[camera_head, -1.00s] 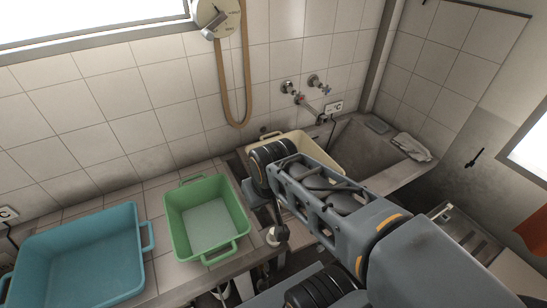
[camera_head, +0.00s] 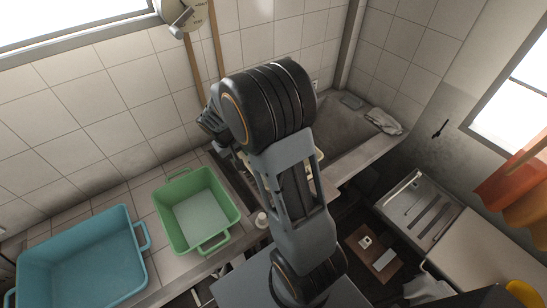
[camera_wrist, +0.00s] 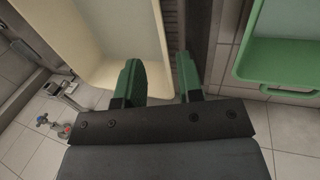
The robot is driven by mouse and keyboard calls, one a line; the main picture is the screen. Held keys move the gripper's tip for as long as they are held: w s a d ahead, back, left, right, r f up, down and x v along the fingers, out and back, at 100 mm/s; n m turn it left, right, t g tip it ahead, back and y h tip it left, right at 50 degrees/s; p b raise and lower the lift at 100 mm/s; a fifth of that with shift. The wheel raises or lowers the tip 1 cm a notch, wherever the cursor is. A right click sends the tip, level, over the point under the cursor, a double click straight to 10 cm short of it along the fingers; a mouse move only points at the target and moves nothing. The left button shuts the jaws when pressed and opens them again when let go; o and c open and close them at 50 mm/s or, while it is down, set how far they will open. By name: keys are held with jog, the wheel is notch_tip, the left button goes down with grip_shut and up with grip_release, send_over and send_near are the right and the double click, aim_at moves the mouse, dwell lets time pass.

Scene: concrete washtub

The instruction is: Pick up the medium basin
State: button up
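Three basins differ in size and colour. The large blue basin (camera_head: 85,262) and the smaller green basin (camera_head: 197,210) rest on the tiled counter. The cream basin is mostly hidden behind my arm in the head view; a sliver of its rim (camera_head: 319,158) shows. In the wrist view the cream basin (camera_wrist: 95,45) is at the left and the green basin (camera_wrist: 282,60) at the right. My gripper (camera_wrist: 158,60) is open. Its left finger overlaps the cream basin's interior, its right finger is beyond that basin's right wall. Contact cannot be told.
A dark grating (camera_wrist: 186,22) lies between the cream and green basins. A concrete sink (camera_head: 345,130) with a cloth (camera_head: 383,121) on its edge is at the right. A metal sink unit (camera_head: 421,210) is farther right.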

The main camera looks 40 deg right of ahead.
jog(key=shift+b+x, duration=3.55)
jog(key=shift+x, duration=2.65)
jog(key=shift+w+r, duration=0.1)
jog(key=shift+w, duration=0.05)
jog(key=shift+c, duration=0.4)
grip_shut()
